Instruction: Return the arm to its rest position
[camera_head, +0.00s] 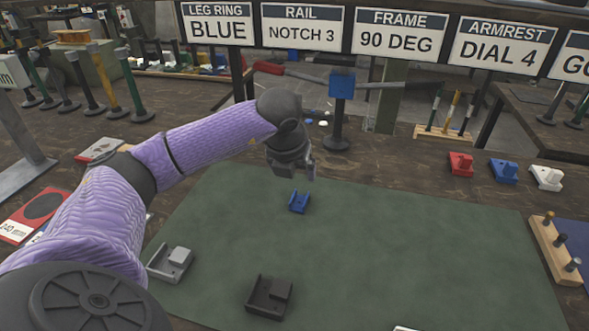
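My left arm, in a purple sleeve, reaches in from the lower left of the head view and over the green mat (400,240). Its gripper (297,172) points down above the far part of the mat. A small blue bracket (299,202) lies on the mat just below and in front of the gripper, apart from it in the picture. The fingers are small and seen at an angle, so I cannot tell whether they are open or shut. I see nothing clearly held. My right gripper is not in view.
A grey bracket (170,263) and a dark bracket (268,296) lie on the near mat. Red (460,164), blue (503,171) and white (547,177) blocks sit at right, above a peg rack (556,250). A blue-topped post (340,110) stands behind the gripper. The mat's right half is clear.

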